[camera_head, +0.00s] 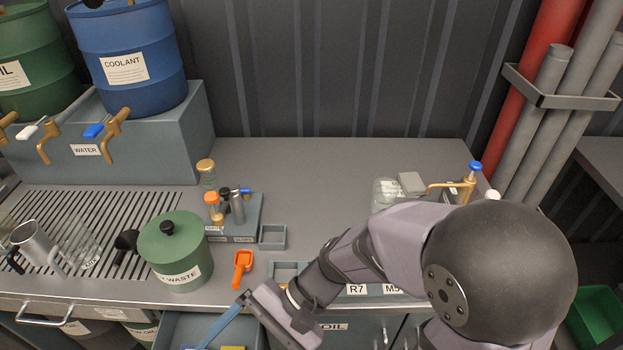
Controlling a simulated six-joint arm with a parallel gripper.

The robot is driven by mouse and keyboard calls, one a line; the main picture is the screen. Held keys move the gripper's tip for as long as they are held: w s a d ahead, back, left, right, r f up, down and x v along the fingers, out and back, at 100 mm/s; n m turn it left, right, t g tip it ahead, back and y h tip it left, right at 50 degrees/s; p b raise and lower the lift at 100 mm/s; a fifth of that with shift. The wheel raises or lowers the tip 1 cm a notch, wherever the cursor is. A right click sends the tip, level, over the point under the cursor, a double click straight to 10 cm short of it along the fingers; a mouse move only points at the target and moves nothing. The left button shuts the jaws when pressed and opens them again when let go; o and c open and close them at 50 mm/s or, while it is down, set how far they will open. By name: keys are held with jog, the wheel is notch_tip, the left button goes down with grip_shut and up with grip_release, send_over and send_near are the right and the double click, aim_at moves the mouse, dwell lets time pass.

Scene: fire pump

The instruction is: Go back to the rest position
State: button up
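My arm reaches from the lower right across the front of the bench. My gripper (262,322) is at the bottom middle, low over the front edge and beside the open drawer (185,328). A blue strip (222,326) runs down and left from near the gripper; I cannot tell whether it touches it.
An orange scoop-like item (243,268) and a green waste pot (175,250) stand close behind the gripper. A small rack (235,222) holds bottles. A brass tap (455,187) is at the right. The back middle of the bench (330,185) is clear.

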jog(key=w+d+f+n+t+h, duration=0.1)
jog(key=w+d+t+h, duration=0.1)
jog(key=d, duration=0.7)
jog(key=w+d+f+n+t+h, duration=0.1)
jog(key=w+d+n+t+h, duration=0.1)
jog(key=d, duration=0.7)
jog(key=w+d+f+n+t+h, duration=0.1)
jog(key=w+d+h, duration=0.3)
jog(key=d, duration=0.5)
jog(key=shift+w+d+f+n+t+h+p, duration=0.15)
jog(key=shift+w+f+n+t+h+p, duration=0.2)
jog(key=shift+n+h, duration=0.2)
